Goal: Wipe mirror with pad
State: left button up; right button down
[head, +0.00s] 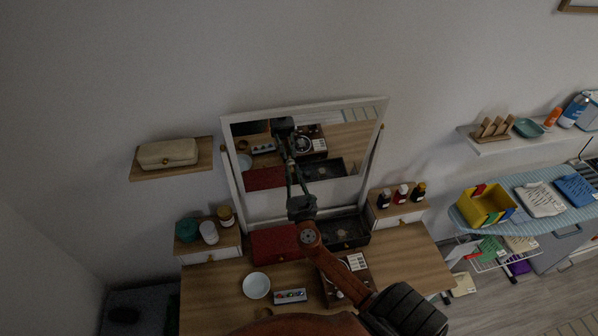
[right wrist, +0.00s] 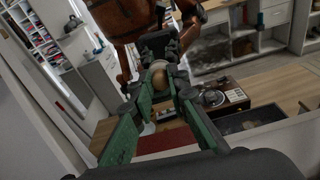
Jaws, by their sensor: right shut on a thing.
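The mirror (head: 350,148) stands tilted in a white frame at the back of the wooden dressing table. My right gripper (head: 292,164) reaches up in front of the lower middle of the glass, and its reflection meets it there. In the right wrist view its green fingers (right wrist: 158,101) point at the glass. A small pale tan round pad (right wrist: 159,78) shows between the fingertips, partly hidden and mixed with the reflection. The gripper is shut on it. I cannot tell whether the pad touches the glass. My left gripper is not in view.
On the table are a red box (head: 275,243), a black case (head: 343,232), a white bowl (head: 256,286) and a small colourful box (head: 290,296). Bottles stand on the side drawers. A shelf with a cream case (head: 168,153) is left; an ironing board (head: 530,222) is right.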

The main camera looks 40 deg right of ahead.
jog(key=shift+r+p, duration=0.7)
jog(key=shift+r, duration=0.1)
jog(key=shift+s+d+f+b, duration=0.1)
jog(key=shift+s+d+b, duration=0.1)
jog(key=shift+s+d, duration=0.65)
jog(key=shift+s+d+f+b, duration=0.1)
jog(key=shift+s+d+b, duration=0.25)
jog(key=shift+d, duration=0.85)
jog(key=shift+s+d+f+b, duration=0.1)
jog(key=shift+s+d, duration=0.55)
jog(key=shift+d, duration=0.4)
jog(key=shift+s+d+r+b, duration=0.1)
jog(key=shift+s+d+b, duration=0.3)
jog(key=shift+d, duration=0.6)
jog(key=shift+s+d+r+b, duration=0.1)
jog(key=shift+s+d+b, duration=0.1)
jog(key=shift+s+d, duration=0.6)
jog(key=shift+s+d+f+b, duration=0.1)
jog(key=shift+s+d+b, duration=0.25)
jog(key=shift+d, duration=0.5)
jog(key=shift+s+d+b, duration=0.35)
jog(key=shift+d, duration=0.5)
jog(key=shift+v, duration=0.75)
jog(key=shift+b+v, duration=0.45)
jog(key=shift+v, duration=1.85)
